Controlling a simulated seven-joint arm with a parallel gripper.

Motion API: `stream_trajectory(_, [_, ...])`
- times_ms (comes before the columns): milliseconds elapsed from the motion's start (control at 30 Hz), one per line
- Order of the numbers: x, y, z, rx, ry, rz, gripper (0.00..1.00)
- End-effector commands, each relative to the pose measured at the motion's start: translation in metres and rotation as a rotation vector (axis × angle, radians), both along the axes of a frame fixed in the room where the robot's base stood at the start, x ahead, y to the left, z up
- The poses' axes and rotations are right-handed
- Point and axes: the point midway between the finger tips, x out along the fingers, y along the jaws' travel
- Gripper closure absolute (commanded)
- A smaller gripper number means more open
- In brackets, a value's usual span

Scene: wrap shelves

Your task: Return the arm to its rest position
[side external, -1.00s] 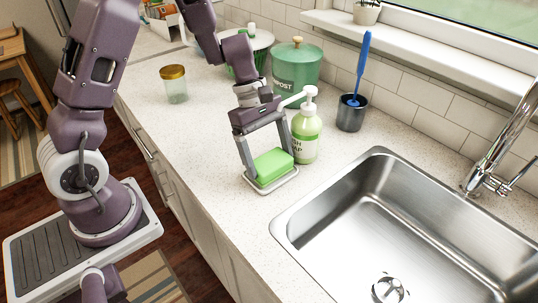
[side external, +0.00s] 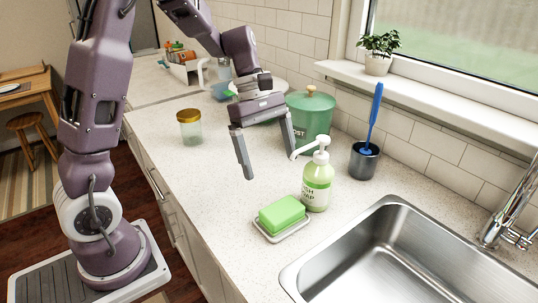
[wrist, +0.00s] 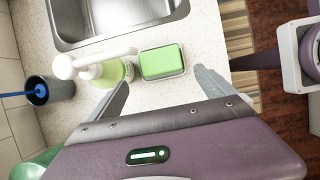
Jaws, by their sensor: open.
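My gripper (side external: 268,158) is open and empty above the counter, with its two fingers spread wide. The green sponge (side external: 282,214) lies on a small pale dish (side external: 287,232) on the counter, below and in front of my gripper. In the wrist view my gripper (wrist: 160,84) has the green sponge (wrist: 161,62) ahead of it, between and beyond the fingertips. The green soap bottle (side external: 317,182) with a white pump stands upright beside the sponge, and it also shows near the left finger in the wrist view (wrist: 111,73). I cannot tell how close pump and finger are.
A steel sink (side external: 400,255) lies to the right. A dark cup (side external: 364,163) with a blue brush (side external: 375,118) stands near the tiled wall. A green canister (side external: 310,114) is behind my gripper, and a gold-lidded jar (side external: 190,130) is to the left. The front-left counter is clear.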

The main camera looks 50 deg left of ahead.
Motion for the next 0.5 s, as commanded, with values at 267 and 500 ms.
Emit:
stream_trajectory(267, [-0.001, 0.003, 0.007, 0.000, 0.002, 0.001, 0.06])
stream_trajectory(500, [-0.023, -0.001, 0.036, 0.072, -0.125, -0.163, 0.06])
